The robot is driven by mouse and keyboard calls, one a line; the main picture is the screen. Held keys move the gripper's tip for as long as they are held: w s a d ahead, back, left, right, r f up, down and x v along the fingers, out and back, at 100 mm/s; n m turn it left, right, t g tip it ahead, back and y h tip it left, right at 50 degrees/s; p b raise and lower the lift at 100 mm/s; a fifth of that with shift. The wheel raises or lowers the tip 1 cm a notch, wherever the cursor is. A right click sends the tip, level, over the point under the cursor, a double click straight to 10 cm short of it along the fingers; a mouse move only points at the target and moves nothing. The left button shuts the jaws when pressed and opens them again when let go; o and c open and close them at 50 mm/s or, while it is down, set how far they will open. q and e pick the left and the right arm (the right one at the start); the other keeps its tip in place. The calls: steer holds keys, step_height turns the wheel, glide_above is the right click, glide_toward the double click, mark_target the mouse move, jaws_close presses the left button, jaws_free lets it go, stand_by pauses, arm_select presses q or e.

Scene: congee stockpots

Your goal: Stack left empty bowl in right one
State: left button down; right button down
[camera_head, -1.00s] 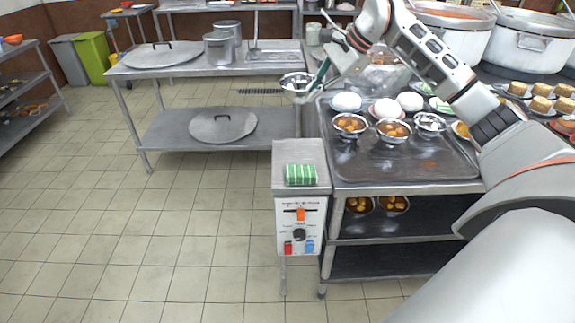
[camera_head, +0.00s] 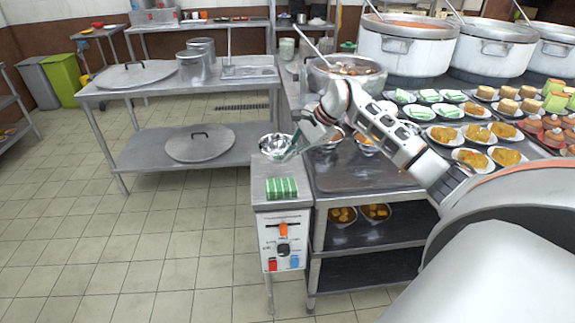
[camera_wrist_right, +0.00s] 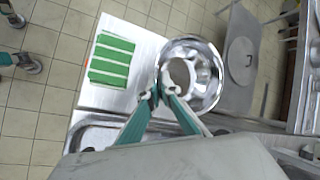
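A shiny metal bowl (camera_head: 273,146) is at my right gripper (camera_head: 297,143), above or on the back of the small side shelf; I cannot tell whether it touches. In the right wrist view the bowl (camera_wrist_right: 205,62) looks empty, and the teal fingertips of the right gripper (camera_wrist_right: 159,94) are closed together on its rim. The other empty bowl does not show; my right arm covers that part of the tray. My left gripper is not in view.
A green striped bundle (camera_head: 281,188) lies on the side shelf (camera_head: 258,172), beside the bowl. Bowls of food (camera_head: 366,145) stand on the dark tray (camera_head: 350,180), partly behind my arm. A large pot (camera_head: 347,78) stands behind. Open floor lies left.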

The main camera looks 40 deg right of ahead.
steer(key=shift+f, duration=1.85)
steer(key=shift+f, duration=0.1)
steer(key=c, duration=2.3)
jaws_free()
